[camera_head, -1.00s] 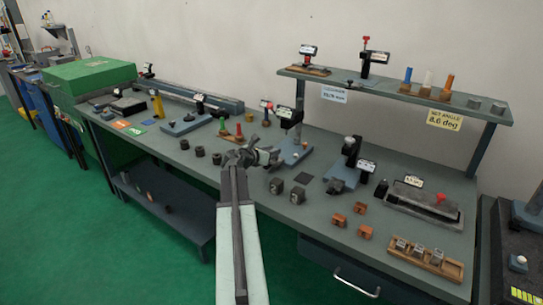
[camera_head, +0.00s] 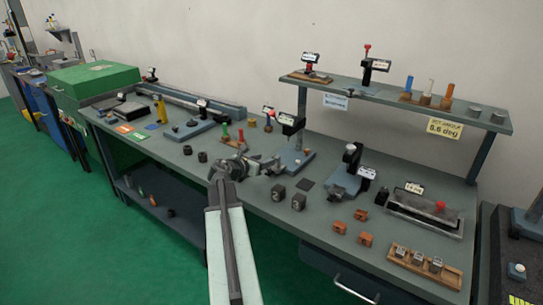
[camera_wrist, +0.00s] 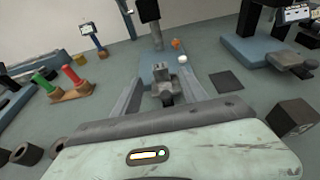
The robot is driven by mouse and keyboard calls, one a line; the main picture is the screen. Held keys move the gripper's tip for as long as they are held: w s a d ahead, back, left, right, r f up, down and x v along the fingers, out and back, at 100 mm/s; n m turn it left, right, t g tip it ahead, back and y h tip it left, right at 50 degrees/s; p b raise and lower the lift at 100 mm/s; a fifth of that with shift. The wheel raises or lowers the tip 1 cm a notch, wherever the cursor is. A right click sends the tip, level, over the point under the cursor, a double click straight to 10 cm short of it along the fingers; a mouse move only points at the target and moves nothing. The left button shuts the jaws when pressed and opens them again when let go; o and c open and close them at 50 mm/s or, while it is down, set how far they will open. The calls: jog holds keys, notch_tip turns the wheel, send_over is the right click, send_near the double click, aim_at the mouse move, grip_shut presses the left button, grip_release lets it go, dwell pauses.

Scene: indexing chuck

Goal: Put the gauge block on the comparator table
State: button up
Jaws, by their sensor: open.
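My gripper (camera_head: 262,165) is open over the middle of the bench. In the wrist view its two fingers (camera_wrist: 165,95) spread either side of a small grey stepped piece (camera_wrist: 163,84); I cannot tell whether it touches them. Beyond it is a stand with a blue base (camera_wrist: 152,66) and dark column, likely the comparator; the head view shows this stand (camera_head: 305,157) just right of my gripper, with a black display (camera_head: 291,121). I cannot tell for sure which piece is the gauge block. Several small grey blocks (camera_head: 418,257) sit in a wooden tray at front right.
Two dark blocks (camera_head: 279,192) and a flat dark plate (camera_head: 305,184) lie right of my gripper. Another blue-based stand (camera_head: 345,180) and copper blocks (camera_head: 362,215) are further right. Dark rings (camera_head: 202,157) and red and green pegs (camera_wrist: 72,76) are left. A shelf (camera_head: 400,97) overhangs the back.

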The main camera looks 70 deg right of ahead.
jog(key=v, duration=0.4)
jog(key=shift+a+p, duration=0.1)
jog(key=shift+p, duration=0.3)
jog(key=w+a+f+m+t+y, duration=0.2)
jog(key=w+a+f+m+y, duration=0.15)
jog(key=w+a, duration=0.65)
jog(key=w+a+f+m+t+y, duration=0.1)
jog(key=w+a+f+m+y, duration=0.3)
jog(key=a, duration=0.9)
jog(key=w+a+f+m+t, duration=0.2)
jog(key=w+a+f, duration=0.3)
jog(key=w+a, duration=0.55)
jog(key=a+f+m+y, duration=0.2)
jog(key=a+y, duration=0.1)
jog(key=a, duration=1.4)
jog(key=s+a+f+m+g+y, duration=0.1)
jog(key=a+f+m+y, duration=0.1)
jog(key=a, duration=1.5)
jog(key=shift+a+m+y, duration=0.4)
jog(key=shift+m+y, duration=0.45)
